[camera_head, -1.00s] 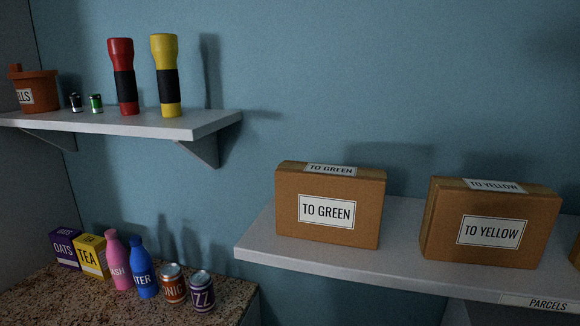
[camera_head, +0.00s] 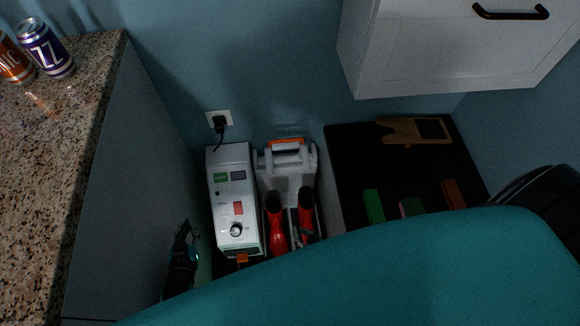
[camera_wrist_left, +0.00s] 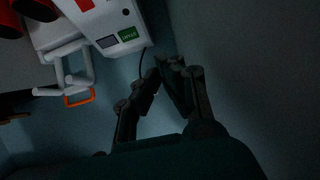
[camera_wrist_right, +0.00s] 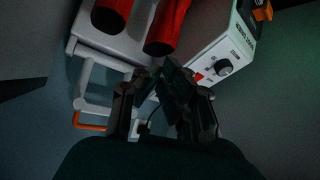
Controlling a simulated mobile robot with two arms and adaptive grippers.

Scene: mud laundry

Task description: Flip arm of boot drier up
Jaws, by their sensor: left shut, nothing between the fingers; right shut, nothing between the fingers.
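The boot drier is a white box (camera_head: 235,205) with a dial and small panels, beside a white frame. The frame's arm has an orange bar (camera_head: 286,140) at its wall end. Two red boots (camera_head: 274,218) stand at the frame. The orange bar shows in the left wrist view (camera_wrist_left: 79,97) and in the right wrist view (camera_wrist_right: 90,126). My left gripper (camera_wrist_left: 172,62) is shut and empty, apart from the orange bar, near the box. My right gripper (camera_wrist_right: 160,72) is shut and empty, over the boots and frame. A large teal part of mine hides the foreground.
A speckled counter (camera_head: 95,75) with cans stands at the left. A black surface (camera_head: 350,160) with small coloured blocks lies right of the drier. A white cabinet (camera_head: 440,60) hangs above it. A plug sits in the wall socket (camera_head: 219,118) behind the box.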

